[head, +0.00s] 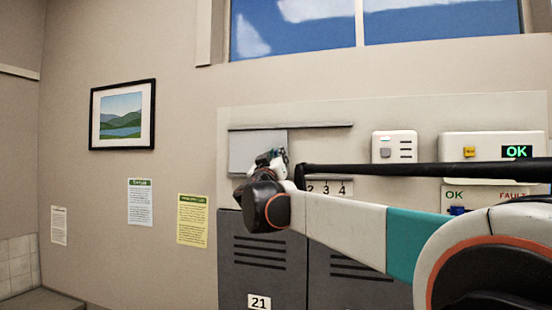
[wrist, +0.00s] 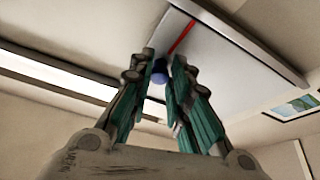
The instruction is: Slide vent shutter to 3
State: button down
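The vent shutter (head: 250,151) is a plain grey panel under the left part of a dark wall rail (head: 320,126). To the right below it, a scale plate (head: 334,188) shows 2, 3 and 4; its left part is hidden by my arm. My gripper (head: 275,158) is at the panel's lower right. In the wrist view the shutter (wrist: 215,60) is a pale panel with a red line and a blue knob (wrist: 160,73). The fingers of my gripper (wrist: 163,56) stand on both sides of the knob. Whether they press on it is unclear.
Grey lockers (head: 262,255) stand below. A white switch box (head: 395,147) and a panel with a green OK display (head: 516,152) are on the wall to the right. A framed picture (head: 122,115) and notices hang to the left. My arm crosses the lower right.

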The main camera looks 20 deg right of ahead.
jog(key=s+d, duration=0.2)
jog(key=d, duration=0.2)
jog(key=s+d+b, duration=0.1)
jog(key=s+d, duration=0.5)
jog(key=d, duration=0.1)
jog(key=shift+s+d, duration=0.15)
jog(key=shift+d, duration=0.15)
jog(key=c, duration=1.5)
grip_release()
jog(key=v, duration=1.2)
jog(key=shift+d, duration=0.1)
